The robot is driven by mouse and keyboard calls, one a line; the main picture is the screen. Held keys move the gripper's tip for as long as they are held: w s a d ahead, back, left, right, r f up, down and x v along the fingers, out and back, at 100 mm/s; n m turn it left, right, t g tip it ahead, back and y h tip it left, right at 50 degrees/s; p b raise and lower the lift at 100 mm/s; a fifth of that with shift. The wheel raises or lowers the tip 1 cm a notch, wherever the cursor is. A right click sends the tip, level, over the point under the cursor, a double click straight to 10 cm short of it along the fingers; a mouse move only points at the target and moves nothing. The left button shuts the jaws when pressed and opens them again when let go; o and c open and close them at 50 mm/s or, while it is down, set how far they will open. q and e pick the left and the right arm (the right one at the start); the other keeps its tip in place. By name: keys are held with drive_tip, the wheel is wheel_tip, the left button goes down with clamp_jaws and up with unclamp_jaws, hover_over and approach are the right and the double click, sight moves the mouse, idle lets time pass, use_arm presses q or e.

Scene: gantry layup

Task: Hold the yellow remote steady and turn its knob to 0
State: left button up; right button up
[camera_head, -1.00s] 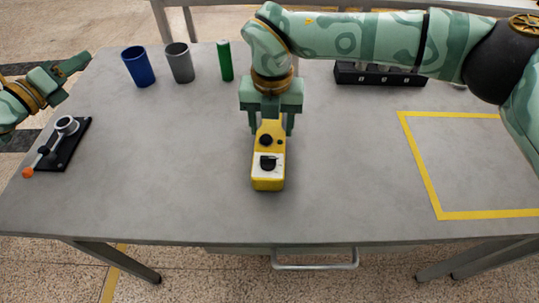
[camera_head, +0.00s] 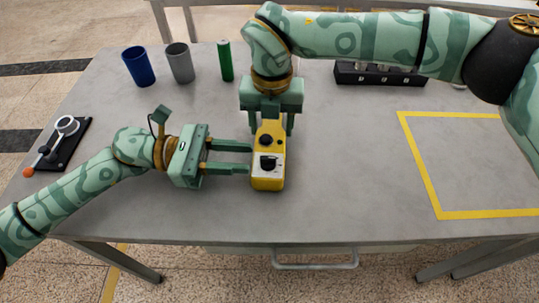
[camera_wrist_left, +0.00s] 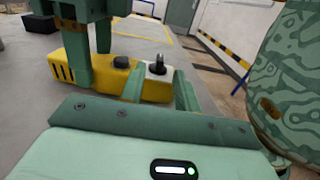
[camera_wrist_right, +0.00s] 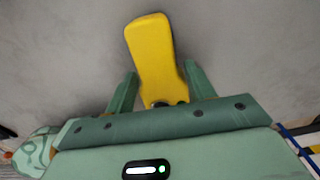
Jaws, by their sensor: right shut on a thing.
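The yellow remote (camera_head: 268,180) lies on the table, its long side pointing away from me. A white dial plate with a black knob (camera_head: 267,163) is on its near half; the marks are too small to read. My right gripper (camera_head: 271,128) is shut on the remote's far half from above. The remote also shows in the right wrist view (camera_wrist_right: 152,60). My left gripper (camera_head: 249,157) is level and open at the remote's left side, its fingertips close to the dial end. In the left wrist view, the knob (camera_wrist_left: 157,67) stands between the open fingers, beyond their tips.
A blue cup (camera_head: 138,67), a grey cup (camera_head: 179,63) and a green cylinder (camera_head: 225,61) stand at the back. A black lever fixture (camera_head: 70,150) is at the left. A black rack (camera_head: 350,76) is back right. A yellow taped outline (camera_head: 425,175) marks the clear right side.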

sight(260, 158)
use_arm(q)
drive_tip(key=d, duration=0.6)
drive_tip(key=shift+s+d, duration=0.15)
clamp_jaws()
